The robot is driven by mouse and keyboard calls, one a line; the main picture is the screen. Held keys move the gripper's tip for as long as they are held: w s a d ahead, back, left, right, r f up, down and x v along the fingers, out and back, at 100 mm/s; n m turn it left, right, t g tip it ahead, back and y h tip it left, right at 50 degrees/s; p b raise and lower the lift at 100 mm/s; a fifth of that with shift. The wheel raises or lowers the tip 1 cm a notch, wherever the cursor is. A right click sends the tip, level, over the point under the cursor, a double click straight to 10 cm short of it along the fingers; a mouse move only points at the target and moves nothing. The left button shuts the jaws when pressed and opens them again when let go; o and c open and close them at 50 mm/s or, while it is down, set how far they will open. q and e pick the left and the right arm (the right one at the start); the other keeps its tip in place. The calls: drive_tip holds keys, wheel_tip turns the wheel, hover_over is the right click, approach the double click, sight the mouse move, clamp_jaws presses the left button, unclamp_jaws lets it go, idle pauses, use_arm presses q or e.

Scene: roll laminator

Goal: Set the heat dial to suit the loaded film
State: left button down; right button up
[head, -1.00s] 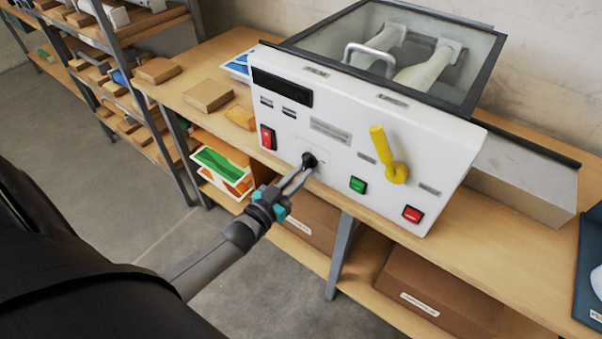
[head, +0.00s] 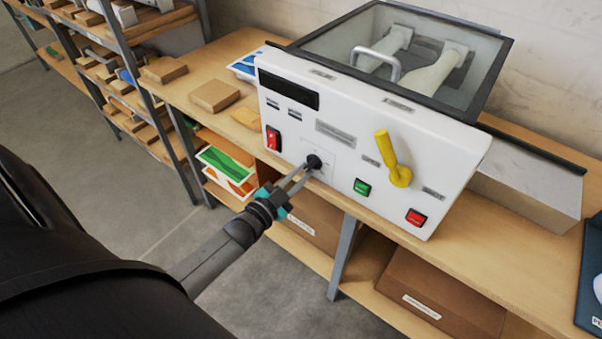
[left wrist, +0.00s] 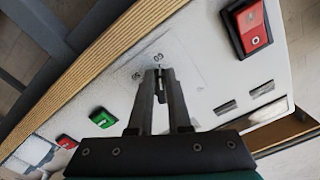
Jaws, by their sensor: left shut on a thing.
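The roll laminator has a white front panel (head: 350,130) and a clear lid over two pale film rolls (head: 440,68). The black heat dial (head: 313,162) sits low on the panel. My left gripper (head: 309,169) is at the dial and shut on it. In the left wrist view the two fingers (left wrist: 160,78) close together over the dial, which they mostly hide. A few printed marks (left wrist: 158,58) show on the plate beside it; I cannot read the setting. My right gripper is not in view.
A yellow lever (head: 391,155), a red rocker switch (head: 273,138), a green button (head: 362,187) and a red button (head: 416,218) are on the same panel. Cardboard boxes (head: 215,95) lie on the bench at left. Open floor (head: 110,200) is in front.

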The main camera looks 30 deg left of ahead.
use_arm(q)
drive_tip(key=c, duration=0.9)
unclamp_jaws()
drive_tip(key=shift+o, duration=0.2)
drive_tip(key=s+a, duration=0.1)
drive_tip(key=s, duration=1.4)
drive_tip(key=shift+a, duration=0.1)
